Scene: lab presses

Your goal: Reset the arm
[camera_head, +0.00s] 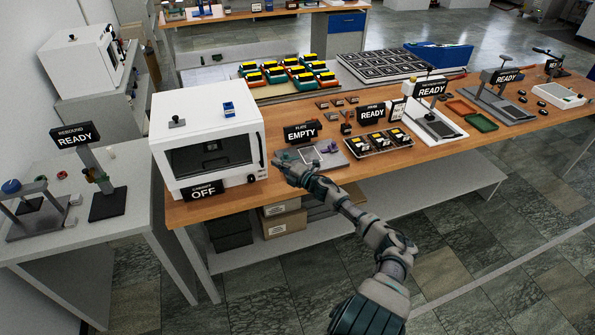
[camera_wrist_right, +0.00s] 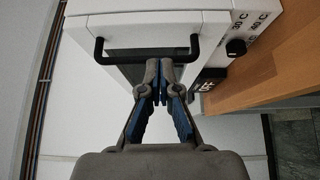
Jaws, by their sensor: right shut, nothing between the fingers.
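My right arm (camera_head: 368,229) reaches in from the lower right of the head view. Its gripper (camera_head: 279,161) is beside the right front edge of the white oven (camera_head: 175,135). In the right wrist view the gripper (camera_wrist_right: 160,75) is shut and empty, its blue-lined fingers meeting at the tips. The tips appear just below the oven's black bar handle (camera_wrist_right: 146,58) in that picture; I cannot tell whether they touch it. The oven door looks closed, and its label (camera_head: 202,194) reads OFF. My left gripper is in neither view.
The plate station (camera_head: 327,157) with an EMPTY sign (camera_head: 300,132) is close to the right gripper on the wooden bench. A tray of yellow-and-black pieces (camera_head: 388,138) and several READY stations stand farther right. A rebound tester (camera_head: 102,186) stands on the left table. Tiled floor (camera_head: 470,240) is open in front.

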